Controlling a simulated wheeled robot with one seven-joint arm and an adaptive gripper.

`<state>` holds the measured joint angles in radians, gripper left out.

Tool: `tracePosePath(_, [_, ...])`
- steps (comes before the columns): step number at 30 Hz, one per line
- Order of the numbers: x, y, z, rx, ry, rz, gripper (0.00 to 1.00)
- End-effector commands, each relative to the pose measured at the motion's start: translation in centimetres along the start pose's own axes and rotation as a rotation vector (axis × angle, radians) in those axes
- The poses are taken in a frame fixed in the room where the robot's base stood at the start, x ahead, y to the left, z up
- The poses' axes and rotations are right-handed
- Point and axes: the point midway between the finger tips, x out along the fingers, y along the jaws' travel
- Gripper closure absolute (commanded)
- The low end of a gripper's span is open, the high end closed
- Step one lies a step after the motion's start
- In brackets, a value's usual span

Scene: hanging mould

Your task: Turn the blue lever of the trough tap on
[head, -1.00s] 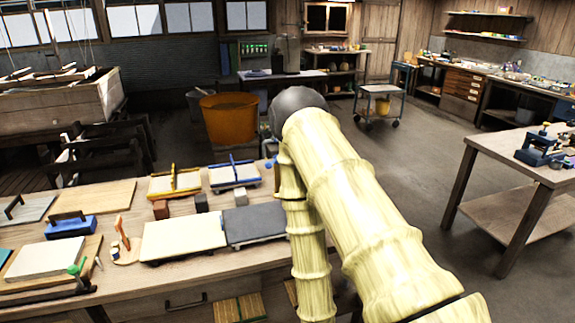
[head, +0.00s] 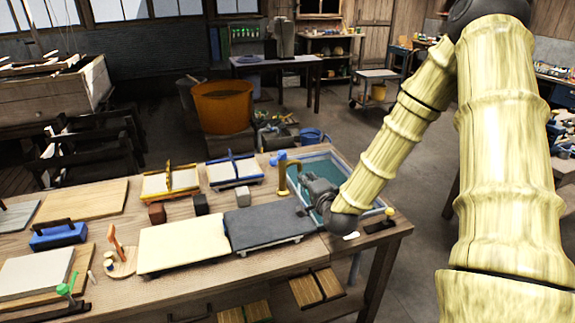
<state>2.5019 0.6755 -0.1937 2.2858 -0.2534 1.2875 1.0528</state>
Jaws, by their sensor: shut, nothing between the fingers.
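The brass tap (head: 282,178) stands upright at the left edge of the trough (head: 338,160), a blue-rimmed basin with teal water. Its blue lever (head: 276,161) is at the top of the tap and looks small here; its exact angle is hard to tell. My gripper (head: 300,181) is dark, shut and empty. It is just right of and slightly below the tap's top, over the near left part of the trough. I cannot tell whether it touches the tap. My wrist and arm hide part of the trough.
A grey mould (head: 268,228) and a cream mould (head: 183,243) lie on the workbench (head: 205,283), left of the trough. Small blocks and framed moulds stand behind them. An orange tub (head: 222,108) and a blue bucket (head: 311,137) are beyond the bench.

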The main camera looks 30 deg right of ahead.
Motion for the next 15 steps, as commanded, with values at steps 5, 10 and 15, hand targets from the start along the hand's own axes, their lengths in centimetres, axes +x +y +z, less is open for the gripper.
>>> tracePosePath(5, [0.8,-0.3,-0.9,0.013,0.014,-0.009,1.00])
tracePosePath(10, [2.9,-0.3,-1.3,0.010,0.017,-0.008,1.00])
tracePosePath(15, [5.5,-0.4,-1.2,0.011,0.016,-0.007,1.00])
